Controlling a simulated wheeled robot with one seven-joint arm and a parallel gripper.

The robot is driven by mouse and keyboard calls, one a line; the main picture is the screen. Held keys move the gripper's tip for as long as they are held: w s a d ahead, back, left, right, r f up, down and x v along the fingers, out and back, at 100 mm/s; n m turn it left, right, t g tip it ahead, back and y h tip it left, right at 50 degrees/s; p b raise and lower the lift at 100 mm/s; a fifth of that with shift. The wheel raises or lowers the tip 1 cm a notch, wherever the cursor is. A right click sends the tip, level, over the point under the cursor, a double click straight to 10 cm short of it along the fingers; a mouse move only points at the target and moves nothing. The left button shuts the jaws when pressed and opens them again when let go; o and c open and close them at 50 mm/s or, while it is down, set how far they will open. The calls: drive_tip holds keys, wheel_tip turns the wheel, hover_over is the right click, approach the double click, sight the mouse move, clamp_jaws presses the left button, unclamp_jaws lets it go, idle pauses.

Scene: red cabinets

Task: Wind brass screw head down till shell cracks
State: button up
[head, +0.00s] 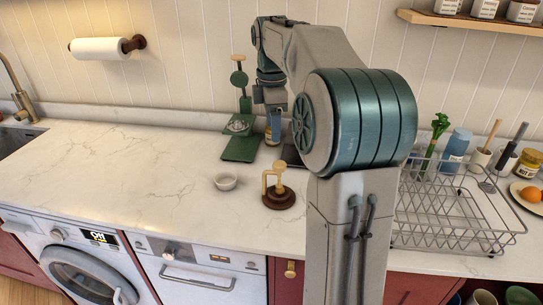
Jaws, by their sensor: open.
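A small screw press (272,184), pale brass-coloured with a short upright frame, stands on a round dark brown base on the marble counter, left of my arm. Its screw head is too small to make out clearly, and I cannot tell whether a nut sits in it. My gripper (271,112) hangs pointing down farther back, above and behind the press and clear of it. It is open; its fingertips are small and hard to make out in front of a blue-labelled jar.
A green stand (240,146) with a metal dish and a blue-labelled jar (273,130) are near my gripper. A wire dish rack (449,207) fills the right. The left counter is clear.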

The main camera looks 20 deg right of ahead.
sight(280, 164)
drive_tip(key=shift+n, duration=0.9)
drive_tip(key=d+f, duration=0.1)
drive_tip(key=f, duration=0.3)
drive_tip(key=w+d+f, duration=0.1)
drive_tip(key=f, duration=0.8)
drive_tip(key=shift+w+d+f, duration=0.15)
drive_tip(key=shift+w+d, duration=0.15)
drive_tip(key=shift+d, duration=0.1)
drive_tip(key=c, duration=1)
